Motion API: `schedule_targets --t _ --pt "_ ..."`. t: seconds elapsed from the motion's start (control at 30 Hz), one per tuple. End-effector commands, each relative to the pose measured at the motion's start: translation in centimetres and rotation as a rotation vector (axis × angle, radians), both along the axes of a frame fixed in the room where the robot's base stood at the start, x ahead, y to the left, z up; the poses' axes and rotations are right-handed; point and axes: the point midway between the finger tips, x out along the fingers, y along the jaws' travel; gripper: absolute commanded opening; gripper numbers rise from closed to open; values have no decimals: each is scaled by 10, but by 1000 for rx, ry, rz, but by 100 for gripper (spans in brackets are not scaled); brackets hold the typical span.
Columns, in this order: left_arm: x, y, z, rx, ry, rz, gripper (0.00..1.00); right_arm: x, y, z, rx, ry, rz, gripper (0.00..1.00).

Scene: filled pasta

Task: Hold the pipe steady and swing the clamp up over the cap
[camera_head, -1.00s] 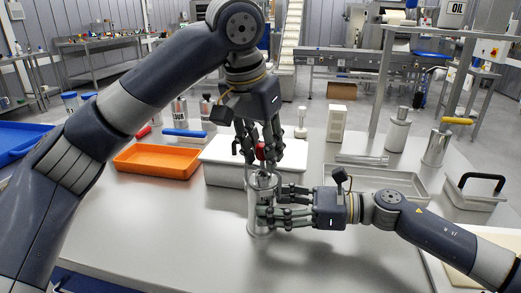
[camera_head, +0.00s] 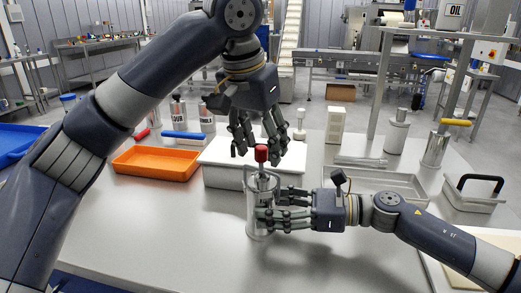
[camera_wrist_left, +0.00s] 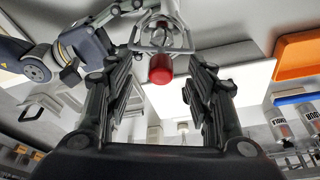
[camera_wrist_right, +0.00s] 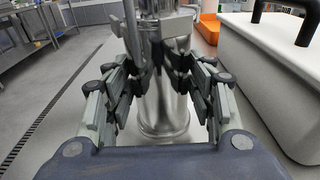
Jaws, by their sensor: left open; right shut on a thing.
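The steel pipe (camera_head: 252,198) stands upright on the metal table, and its lower body shows in the right wrist view (camera_wrist_right: 163,115). My right gripper (camera_head: 264,218) is shut on the pipe from the right side. The clamp's red knob (camera_head: 261,154) sits above the pipe's top on a thin stem; the knob also shows in the left wrist view (camera_wrist_left: 161,69), beside the clamp's metal loop (camera_wrist_left: 137,40). My left gripper (camera_head: 260,156) is above the pipe, open, with a finger on either side of the knob and gaps between. The cap is not clearly distinguishable.
An orange tray (camera_head: 155,163) is to the left, a shallow metal tray (camera_head: 400,185) and a black-handled lidded box (camera_head: 476,191) to the right. The table's left front is clear.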

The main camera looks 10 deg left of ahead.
Motion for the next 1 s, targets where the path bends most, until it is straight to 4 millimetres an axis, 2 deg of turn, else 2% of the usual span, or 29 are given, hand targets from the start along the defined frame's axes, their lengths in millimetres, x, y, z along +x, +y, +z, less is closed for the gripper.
schedule_targets --t 0.03,0.6,1.0 --pt "0 0 4 0 -1 -1 50 -1 -1 -9 -12 5 1 20" --pt "0 0 47 1 0 -1 50 -1 -1 -9 -12 5 1 20" --pt "0 0 49 1 1 -1 50 -1 -1 -9 -12 5 1 20"
